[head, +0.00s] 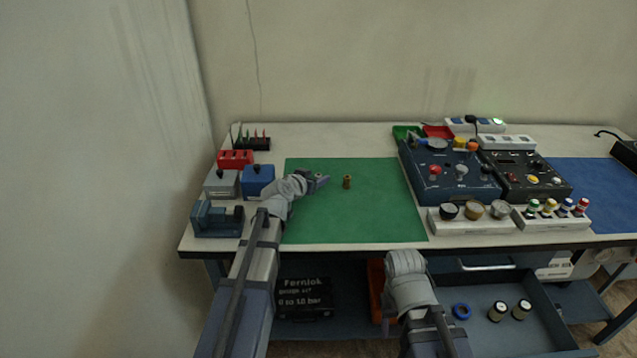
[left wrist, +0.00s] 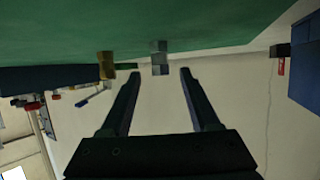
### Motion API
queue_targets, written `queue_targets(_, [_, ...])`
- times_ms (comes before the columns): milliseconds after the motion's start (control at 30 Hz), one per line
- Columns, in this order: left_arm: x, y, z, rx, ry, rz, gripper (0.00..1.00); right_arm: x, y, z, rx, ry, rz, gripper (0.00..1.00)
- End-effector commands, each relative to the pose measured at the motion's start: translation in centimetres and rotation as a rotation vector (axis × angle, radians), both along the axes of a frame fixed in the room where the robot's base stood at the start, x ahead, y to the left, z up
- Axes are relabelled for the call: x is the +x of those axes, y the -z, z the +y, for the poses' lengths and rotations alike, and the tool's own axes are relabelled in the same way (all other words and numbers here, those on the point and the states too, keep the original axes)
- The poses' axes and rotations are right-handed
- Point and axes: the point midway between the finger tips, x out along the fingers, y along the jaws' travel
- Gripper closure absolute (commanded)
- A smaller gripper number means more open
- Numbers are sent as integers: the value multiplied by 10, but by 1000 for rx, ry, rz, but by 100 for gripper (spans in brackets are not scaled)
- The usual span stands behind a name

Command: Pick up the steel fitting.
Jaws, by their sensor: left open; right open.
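The steel fitting (left wrist: 159,58), a small grey stepped piece, stands on the green mat (head: 380,215) in the left wrist view, which shows the scene upside down. It lies ahead of my left gripper (left wrist: 160,73), in line with the gap between the open, empty fingers. In the head view my left gripper (head: 322,180) is low over the mat, and I cannot make out the steel fitting there. A brass fitting (head: 347,182) stands just right of the gripper; it also shows in the left wrist view (left wrist: 106,65). My right arm is at the bottom; its gripper is not visible.
Blue and grey blocks (head: 258,180) and a dark vise-like block (head: 217,219) stand left of the mat. Control boxes (head: 448,178) and white racks (head: 474,222) stand to its right. The mat's front and right parts are clear. An open drawer (head: 490,335) is below.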

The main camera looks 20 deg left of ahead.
Motion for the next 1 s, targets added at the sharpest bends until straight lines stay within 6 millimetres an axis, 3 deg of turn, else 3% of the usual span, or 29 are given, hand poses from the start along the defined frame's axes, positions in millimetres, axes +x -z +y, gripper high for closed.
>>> queue_targets(33, [12,5,0,1,0,0,38,0,5,0,0,0,0,45])
queue_targets(133, [24,11,-2,2,1,0,38,0,11,0,0,0,0,45])
queue_targets(400, [26,10,-3,1,-1,0,38,0,10,0,0,0,0,45])
queue_targets(900, [26,10,-3,1,0,0,94,0,10,0,0,0,0,45])
queue_targets(1000, [26,10,-3,1,0,0,100,0,10,0,0,0,0,45])
